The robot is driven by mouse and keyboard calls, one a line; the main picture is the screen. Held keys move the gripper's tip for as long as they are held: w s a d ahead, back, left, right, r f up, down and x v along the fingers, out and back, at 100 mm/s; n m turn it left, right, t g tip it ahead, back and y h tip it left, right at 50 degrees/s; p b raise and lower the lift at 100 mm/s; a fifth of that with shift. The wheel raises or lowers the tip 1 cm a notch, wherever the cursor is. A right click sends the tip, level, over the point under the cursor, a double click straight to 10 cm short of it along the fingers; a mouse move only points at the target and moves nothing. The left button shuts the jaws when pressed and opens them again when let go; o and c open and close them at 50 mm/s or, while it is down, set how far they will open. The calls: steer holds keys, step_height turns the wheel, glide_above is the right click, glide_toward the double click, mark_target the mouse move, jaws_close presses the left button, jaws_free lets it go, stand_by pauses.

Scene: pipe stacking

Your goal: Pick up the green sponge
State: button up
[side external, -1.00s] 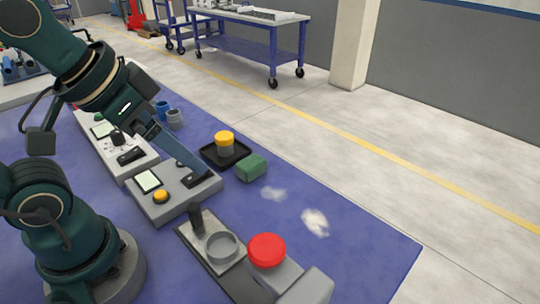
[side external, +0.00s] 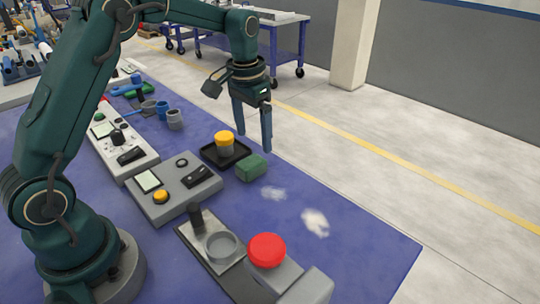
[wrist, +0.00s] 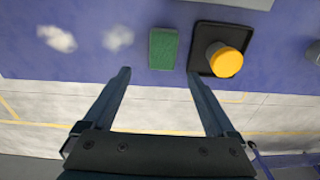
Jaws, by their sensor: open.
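The green sponge (side external: 251,167) lies on the blue table near its far edge, beside the black tray. In the wrist view the sponge (wrist: 163,48) is a green block beyond the fingertips, roughly between their lines. My gripper (side external: 252,126) is open and empty, pointing down above and behind the sponge, near the table's far edge. In the wrist view the two fingers of my gripper (wrist: 157,75) are spread wide, with nothing between them but table edge and floor.
A black tray (side external: 239,153) with a yellow-topped grey cylinder (side external: 224,143) stands beside the sponge. Two white smudges (side external: 315,222) mark the blue table (side external: 355,245) to the right. Grey control boxes (side external: 172,205), blue and grey pipe pieces (side external: 174,118) and a red button (side external: 267,250) stand around.

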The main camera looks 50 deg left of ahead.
mark_target(251, 161)
steer(key=shift+g, duration=0.5)
steer(key=f, duration=0.7)
steer(key=shift+s+a, duration=0.25)
steer(key=shift+s, duration=0.1)
steer(key=shift+f, duration=0.65)
steer(key=c, duration=1.4)
steer(key=shift+r, duration=0.15)
step_height(251, 161, up, 4)
steer(key=shift+w+r, duration=0.1)
steer(key=shift+r, duration=0.05)
steer(key=s+a+r, duration=0.2)
steer(key=a, duration=0.1)
steer(key=s+a+r, duration=0.2)
steer(key=a, duration=0.1)
steer(key=s+a+r, duration=0.2)
steer(key=a, duration=0.1)
steer(key=shift+s+a+r, duration=0.25)
steer(key=shift+s+a, duration=0.05)
steer(key=shift+s, duration=0.1)
